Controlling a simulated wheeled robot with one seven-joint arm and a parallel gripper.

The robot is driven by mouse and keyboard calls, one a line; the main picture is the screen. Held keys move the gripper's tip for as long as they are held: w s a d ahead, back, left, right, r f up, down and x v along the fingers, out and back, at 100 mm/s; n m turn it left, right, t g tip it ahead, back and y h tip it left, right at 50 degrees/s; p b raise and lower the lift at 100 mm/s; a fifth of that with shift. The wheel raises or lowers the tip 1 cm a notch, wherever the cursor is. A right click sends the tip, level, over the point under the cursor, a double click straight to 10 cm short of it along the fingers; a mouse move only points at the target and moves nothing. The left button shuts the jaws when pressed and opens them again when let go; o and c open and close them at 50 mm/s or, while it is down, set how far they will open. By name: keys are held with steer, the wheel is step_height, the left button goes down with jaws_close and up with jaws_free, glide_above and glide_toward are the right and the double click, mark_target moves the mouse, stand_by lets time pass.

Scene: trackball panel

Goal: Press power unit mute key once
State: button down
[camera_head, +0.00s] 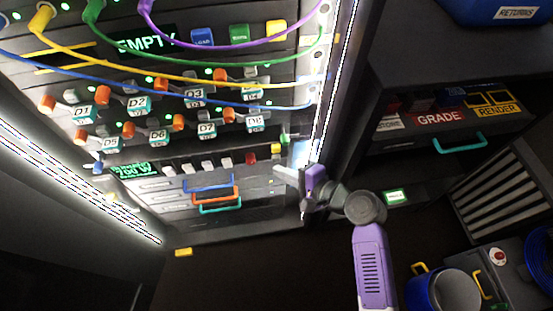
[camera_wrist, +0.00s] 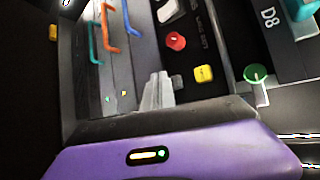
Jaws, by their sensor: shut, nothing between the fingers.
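The power unit is the low panel row with a green display (camera_head: 130,168) reading about 700 W. Its row holds several white keys (camera_head: 208,164), a red key (camera_head: 250,158) and a yellow key (camera_head: 276,149). The wrist view shows the red key (camera_wrist: 176,41), the yellow key (camera_wrist: 203,74) and one white key (camera_wrist: 168,10). The key labels are too small to read, so I cannot tell which is mute. My gripper (camera_head: 279,172) is shut and empty, just below the yellow key in the head view. Its fingertips (camera_wrist: 160,78) appear apart from the keys.
Below the keys are drawers with blue, orange and teal handles (camera_head: 220,206). A green knob (camera_wrist: 257,75) sits beside the yellow key. Above are switch rows D1 to D8 and hanging cables (camera_head: 185,75). A bright light strip (camera_head: 333,80) edges the rack.

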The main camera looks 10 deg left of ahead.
steer(key=shift+w, duration=0.2)
steer(key=shift+w+a, duration=0.1)
steer(key=shift+w, duration=0.15)
steer(key=shift+w+a, duration=0.15)
steer(key=shift+w, duration=0.25)
stand_by(0.8)
steer(key=shift+s, duration=0.2)
steer(key=shift+s+d+p, duration=0.25)
steer(key=shift+s+p, duration=0.2)
steer(key=shift+s, duration=0.2)
steer(key=shift+s+d+p, duration=0.25)
steer(key=shift+s+p, duration=0.1)
steer(key=shift+s, duration=0.45)
steer(key=shift+s+d+p, duration=0.2)
steer(key=shift+s+p, duration=0.2)
steer(key=shift+s, duration=0.4)
steer(key=shift+s+d+p, duration=0.25)
steer(key=shift+s+p, duration=0.1)
steer(key=shift+s, duration=0.45)
